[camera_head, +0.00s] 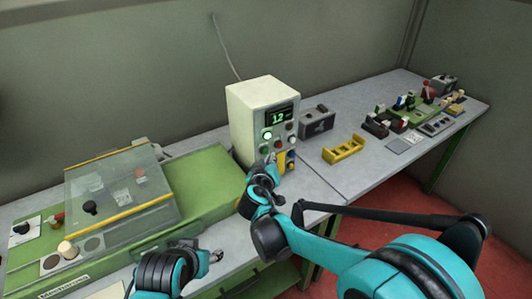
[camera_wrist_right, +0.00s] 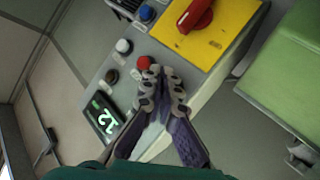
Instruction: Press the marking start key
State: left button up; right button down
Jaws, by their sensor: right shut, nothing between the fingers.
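The cream control box (camera_head: 245,125) stands on the bench at the back. No readable label shows which is the start key. My right gripper (camera_head: 271,160) is shut and empty in front of the lower part of the face. In the right wrist view its fingertips (camera_wrist_right: 156,72) are close to a red button (camera_wrist_right: 144,62); I cannot tell whether they touch. My left gripper (camera_head: 215,257) is low, near the bench's front edge.
A yellow plate with a red rotary switch (camera_wrist_right: 196,15) lies beside the buttons. A green machine with a clear cover (camera_head: 115,185) is left of the box. A grey block (camera_head: 317,121), yellow rack (camera_head: 343,149) and several small items are to the right.

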jog(key=shift+s+d, duration=0.75)
jog(key=shift+s, duration=0.25)
jog(key=shift+s+d, duration=0.7)
jog(key=shift+s, duration=0.3)
